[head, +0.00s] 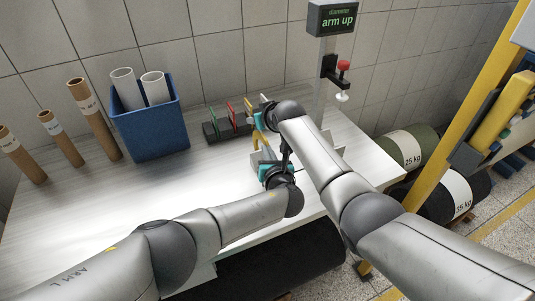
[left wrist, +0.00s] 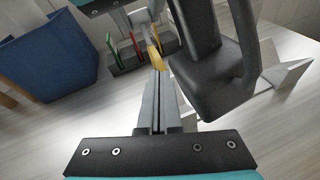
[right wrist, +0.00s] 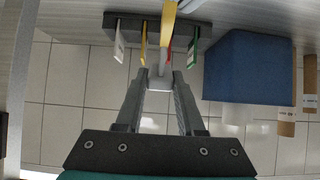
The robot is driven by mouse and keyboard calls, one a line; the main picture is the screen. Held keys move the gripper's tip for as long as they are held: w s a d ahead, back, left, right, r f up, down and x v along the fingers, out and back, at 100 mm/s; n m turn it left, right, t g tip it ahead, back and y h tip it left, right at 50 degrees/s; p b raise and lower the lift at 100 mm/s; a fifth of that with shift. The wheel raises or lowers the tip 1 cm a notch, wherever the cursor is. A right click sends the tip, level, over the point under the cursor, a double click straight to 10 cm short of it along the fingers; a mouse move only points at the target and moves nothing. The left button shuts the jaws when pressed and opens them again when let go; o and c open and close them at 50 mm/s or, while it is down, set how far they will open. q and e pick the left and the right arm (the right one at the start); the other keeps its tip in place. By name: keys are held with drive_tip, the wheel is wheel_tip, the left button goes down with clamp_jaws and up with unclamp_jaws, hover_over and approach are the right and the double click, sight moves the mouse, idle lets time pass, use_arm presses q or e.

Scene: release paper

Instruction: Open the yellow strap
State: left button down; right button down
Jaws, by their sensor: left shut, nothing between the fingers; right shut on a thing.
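The yellow strap (head: 256,133) hangs beside the rack in the head view, partly covered by my right wrist. It shows as a narrow upright band in the right wrist view (right wrist: 168,24) and as a small yellow piece in the left wrist view (left wrist: 155,55). My right gripper (right wrist: 160,80) is shut on a pale piece at the near end of the strap; whether this belongs to the strap is unclear. My left gripper (left wrist: 157,75) is shut and empty, its fingertips pointing toward the strap. Whether they touch it cannot be told.
A dark rack (head: 228,133) with coloured tags stands behind the strap. A blue bin (head: 150,130) with white rolls and several brown tubes (head: 93,120) stand at left. A display post reads "arm up" (head: 338,20). My arms crowd together; the table's left middle is clear.

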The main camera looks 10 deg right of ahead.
drive_tip(key=c, duration=1)
unclamp_jaws()
drive_tip(key=shift+s+a, duration=0.15)
drive_tip(key=shift+a, duration=0.05)
use_arm(q)
drive_tip(key=shift+w+a+r, duration=0.1)
drive_tip(key=shift+w+r, duration=0.25)
drive_tip(key=shift+w, duration=0.25)
use_arm(e)
drive_tip(key=o, duration=0.3)
drive_tip(key=shift+w+d+f, duration=0.1)
drive_tip(key=shift+w+f, duration=0.1)
drive_tip(key=shift+w, duration=0.05)
drive_tip(key=shift+o, duration=0.9)
use_arm(q)
drive_tip(key=shift+s, duration=0.15)
use_arm(e)
drive_tip(key=shift+r, duration=0.1)
